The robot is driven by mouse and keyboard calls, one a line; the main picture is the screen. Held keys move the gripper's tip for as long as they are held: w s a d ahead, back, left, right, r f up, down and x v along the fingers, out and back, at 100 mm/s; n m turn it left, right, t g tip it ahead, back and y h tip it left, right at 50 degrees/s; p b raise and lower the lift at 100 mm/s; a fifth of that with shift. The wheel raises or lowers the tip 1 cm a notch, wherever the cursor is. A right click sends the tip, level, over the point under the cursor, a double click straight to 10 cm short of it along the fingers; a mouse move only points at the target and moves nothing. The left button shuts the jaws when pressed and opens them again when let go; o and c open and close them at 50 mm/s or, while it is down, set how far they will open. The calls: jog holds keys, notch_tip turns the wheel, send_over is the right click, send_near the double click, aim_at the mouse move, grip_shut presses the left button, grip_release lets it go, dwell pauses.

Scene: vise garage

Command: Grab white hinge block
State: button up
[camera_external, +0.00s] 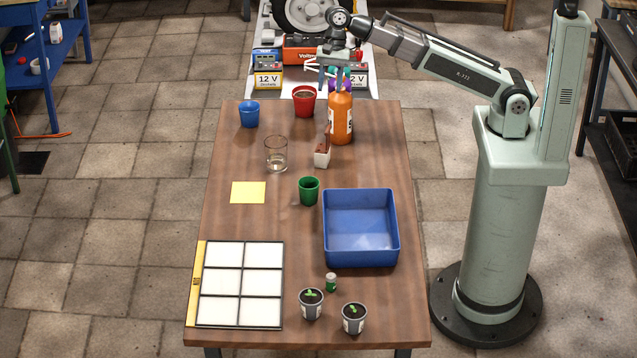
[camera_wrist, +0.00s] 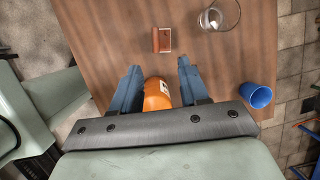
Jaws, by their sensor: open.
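My gripper (camera_external: 341,82) is open above the far end of the table, around the top of the bottle in the picture. In the wrist view the orange bottle (camera_wrist: 157,96) shows between the two fingers of my gripper (camera_wrist: 158,70); I cannot tell whether they touch it.
A clear glass (camera_external: 276,155) stands left of the block, with a blue cup (camera_external: 249,114) and red pot (camera_external: 304,101) behind. A green cup (camera_external: 309,190), the blue tray (camera_external: 361,258) and yellow note (camera_external: 248,192) lie nearer. Table between block and glass is bare.

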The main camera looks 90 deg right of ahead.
jog(key=m, duration=0.2)
send_near(328, 130)
jog(key=shift+d+f+x, duration=0.1)
jog(key=shift+d+x, duration=0.1)
jog(key=shift+x, duration=2)
jog(key=shift+d+f+x, duration=0.1)
jog(key=shift+d+x, duration=0.05)
jog(key=shift+x, duration=2)
jog(key=shift+d+x, duration=0.2)
jog(key=shift+x, duration=2)
jog(key=shift+s, duration=0.1)
grip_shut()
jog(key=shift+y, duration=0.3)
